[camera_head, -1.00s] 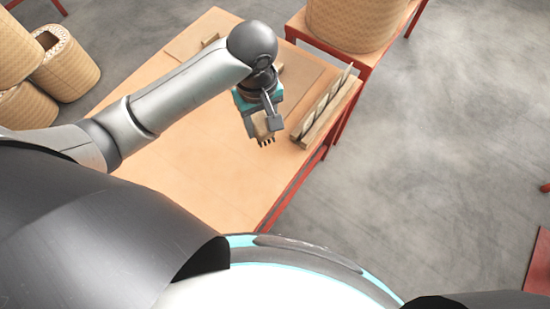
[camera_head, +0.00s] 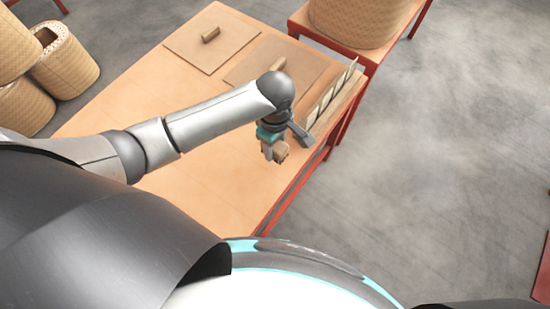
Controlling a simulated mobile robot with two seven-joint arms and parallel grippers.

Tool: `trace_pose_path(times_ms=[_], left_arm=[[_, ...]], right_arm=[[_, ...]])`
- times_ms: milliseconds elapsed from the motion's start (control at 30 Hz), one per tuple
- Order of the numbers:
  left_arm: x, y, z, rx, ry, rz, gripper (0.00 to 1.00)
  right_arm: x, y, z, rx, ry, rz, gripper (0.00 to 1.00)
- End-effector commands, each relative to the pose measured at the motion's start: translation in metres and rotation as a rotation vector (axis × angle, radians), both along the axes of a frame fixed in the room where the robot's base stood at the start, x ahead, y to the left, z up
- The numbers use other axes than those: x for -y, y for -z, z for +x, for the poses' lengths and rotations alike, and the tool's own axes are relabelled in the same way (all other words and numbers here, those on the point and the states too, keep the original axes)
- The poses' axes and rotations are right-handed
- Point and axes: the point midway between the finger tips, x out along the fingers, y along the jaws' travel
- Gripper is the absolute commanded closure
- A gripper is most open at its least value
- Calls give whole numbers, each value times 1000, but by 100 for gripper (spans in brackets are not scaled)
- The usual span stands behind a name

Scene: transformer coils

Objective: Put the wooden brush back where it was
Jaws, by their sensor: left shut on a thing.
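My left gripper (camera_head: 274,153) is shut on the wooden brush (camera_head: 283,154), a small light brown block. The gripper hides part of the brush, and its bristles cannot be made out now. The gripper points down over the right side of the wooden table (camera_head: 215,170), in front of the slotted wooden rack. I cannot tell whether the brush touches the tabletop. My right gripper is not in view.
A slatted wooden rack (camera_head: 334,103) stands along the table's right edge. Two flat boards lie at the back: one bears a small wooden block (camera_head: 210,34), the other (camera_head: 253,67) is partly behind my arm. Large woven-patterned coils (camera_head: 64,66) stand at left; another (camera_head: 355,22) is behind.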

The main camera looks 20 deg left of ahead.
Motion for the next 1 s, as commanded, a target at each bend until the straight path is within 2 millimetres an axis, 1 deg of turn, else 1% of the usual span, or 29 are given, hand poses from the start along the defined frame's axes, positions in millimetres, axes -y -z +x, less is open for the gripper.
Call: trace_pose_path(times_ms=[33, 267, 500, 567, 767, 900, 933, 1000], left_arm=[[0, 10, 0, 0, 1, 1, 100], [0, 24, 1, 2, 1, -1, 100], [0, 60, 0, 1, 2, 1, 100], [0, 62, 0, 1, 2, 1, 100], [0, 60, 1, 2, 2, -1, 100], [1, 63, 0, 2, 2, -2, 100], [1, 63, 0, 2, 2, -2, 48], [1, 63, 0, 2, 2, -2, 40]], right_arm=[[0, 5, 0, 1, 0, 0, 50], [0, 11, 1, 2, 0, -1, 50], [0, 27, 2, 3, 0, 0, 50], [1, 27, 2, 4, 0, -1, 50], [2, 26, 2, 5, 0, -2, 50], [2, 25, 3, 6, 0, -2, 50], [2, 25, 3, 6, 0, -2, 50], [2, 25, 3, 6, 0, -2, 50]])
